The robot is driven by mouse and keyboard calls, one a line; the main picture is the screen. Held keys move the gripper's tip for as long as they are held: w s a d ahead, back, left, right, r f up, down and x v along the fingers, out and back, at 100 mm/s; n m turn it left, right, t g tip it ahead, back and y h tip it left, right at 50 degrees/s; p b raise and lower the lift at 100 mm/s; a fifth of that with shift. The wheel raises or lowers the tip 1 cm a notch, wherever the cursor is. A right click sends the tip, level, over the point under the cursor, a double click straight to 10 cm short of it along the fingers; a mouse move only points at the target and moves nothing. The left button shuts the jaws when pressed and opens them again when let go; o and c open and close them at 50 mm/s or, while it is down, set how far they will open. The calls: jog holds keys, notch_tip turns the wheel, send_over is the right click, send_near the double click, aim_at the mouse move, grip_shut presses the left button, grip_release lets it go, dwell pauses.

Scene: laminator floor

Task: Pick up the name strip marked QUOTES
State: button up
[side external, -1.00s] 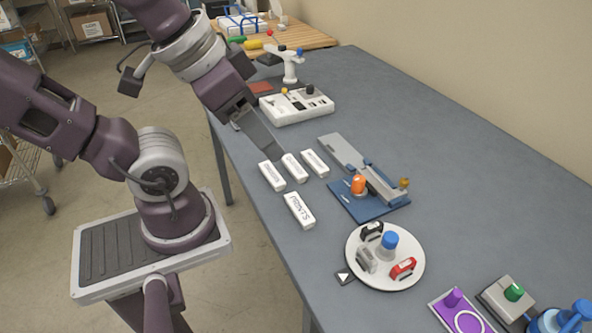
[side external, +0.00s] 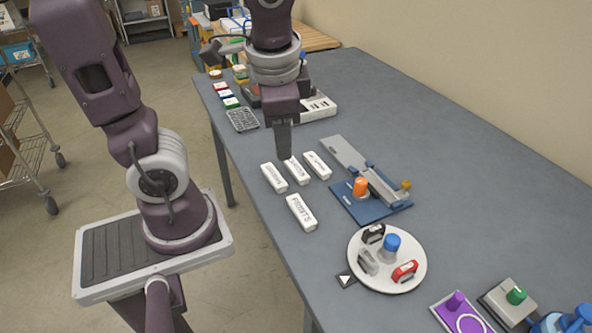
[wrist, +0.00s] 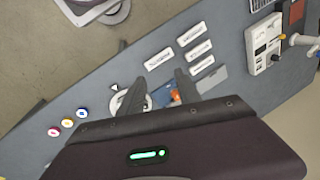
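Several white name strips lie on the grey table: a left one (side external: 273,178), a middle one (side external: 297,171) and a right one (side external: 318,165) in a row, and a nearer one (side external: 301,212) apart from them. They also show in the wrist view, the separate one (wrist: 158,59) lying off the row. Their dark lettering is too small to read surely, so I cannot tell which is QUOTES. My gripper (side external: 285,156) points down above the row's far end, hiding part of the middle strip's end. In the wrist view its fingers (wrist: 158,72) are spread with nothing held between them.
A blue-based trimmer (side external: 370,202) with an orange knob stands right of the strips. A round white turntable (side external: 385,282) with stampers is nearer. A white control box (side external: 318,106) and a calculator (side external: 242,120) are behind.

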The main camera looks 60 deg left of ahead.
jog(key=w+a+f+m+g+y, duration=0.45)
jog(key=w+a+f+m, duration=0.2)
jog(key=f, duration=0.35)
jog(key=m+t+y, duration=0.3)
jog(key=m+y, duration=0.3)
jog(key=m, duration=0.2)
send_near(297, 169)
jog(key=shift+w+a+n+g, duration=0.2)
jog(key=shift+a+n+g, duration=0.05)
jog(key=shift+a, duration=0.4)
jog(key=shift+y, duration=0.25)
jog(key=x, duration=0.7)
jog(key=shift+f, duration=0.45)
jog(key=shift+a, duration=0.15)
grip_shut()
